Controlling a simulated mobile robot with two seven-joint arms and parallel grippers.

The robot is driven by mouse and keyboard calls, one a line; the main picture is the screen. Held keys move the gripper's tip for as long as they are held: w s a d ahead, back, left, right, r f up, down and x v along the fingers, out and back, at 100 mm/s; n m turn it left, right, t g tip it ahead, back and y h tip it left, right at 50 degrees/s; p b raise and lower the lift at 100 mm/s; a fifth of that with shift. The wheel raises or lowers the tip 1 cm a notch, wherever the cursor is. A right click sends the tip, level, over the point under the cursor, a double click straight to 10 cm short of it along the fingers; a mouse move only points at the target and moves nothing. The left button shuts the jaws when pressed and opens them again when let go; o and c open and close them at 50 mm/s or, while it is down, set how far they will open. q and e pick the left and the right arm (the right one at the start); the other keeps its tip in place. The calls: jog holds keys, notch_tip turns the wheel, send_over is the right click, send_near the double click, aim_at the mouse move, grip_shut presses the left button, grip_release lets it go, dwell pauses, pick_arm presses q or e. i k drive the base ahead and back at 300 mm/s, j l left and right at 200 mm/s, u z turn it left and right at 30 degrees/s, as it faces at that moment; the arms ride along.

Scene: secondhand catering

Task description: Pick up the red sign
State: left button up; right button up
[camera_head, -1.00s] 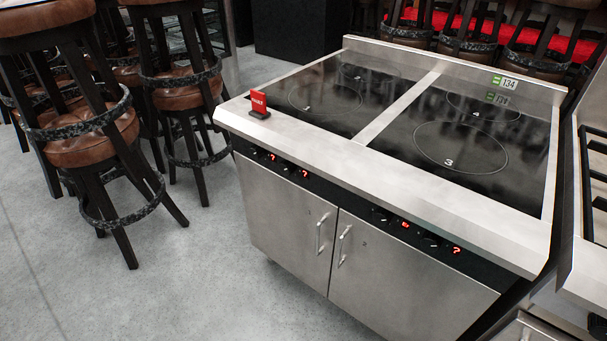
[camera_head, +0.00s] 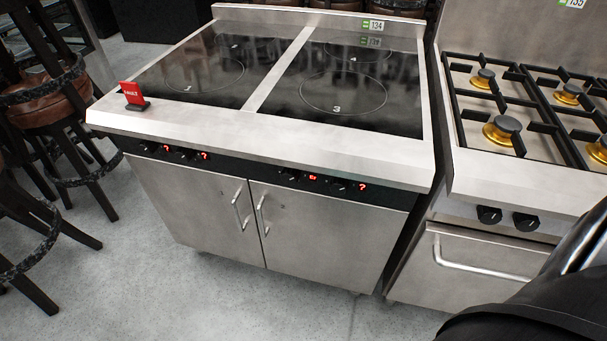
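The red sign (camera_head: 132,93) is a small upright card with white lettering in a dark base. It stands on the steel front rim of the induction cooker (camera_head: 270,134), near its front left corner. Nothing touches it. Neither of my grippers shows. A dark, blurred shape at the lower right looks like part of my own arm, with no fingers visible.
A gas range (camera_head: 500,187) with black grates stands close to the cooker's right. Bar stools (camera_head: 45,105) with brown seats crowd the left, near the sign's corner. The grey floor (camera_head: 200,300) in front of the cooker is clear.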

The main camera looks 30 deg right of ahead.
aim_at(131, 90)
jog(key=z, duration=1.45)
jog(key=j+u, duration=0.1)
jog(key=u, duration=0.85)
jog(key=i+j+u, duration=0.1)
jog(key=u, duration=0.4)
jog(key=i+j+z, duration=0.1)
jog(key=z, duration=0.35)
jog(key=i+j+z, duration=0.15)
jog(key=z, duration=0.3)
jog(key=i+j+z, duration=0.1)
jog(key=j+z, duration=0.15)
jog(key=z, duration=0.15)
jog(key=j+z, duration=0.25)
jog(key=z, duration=0.2)
jog(key=i, duration=0.05)
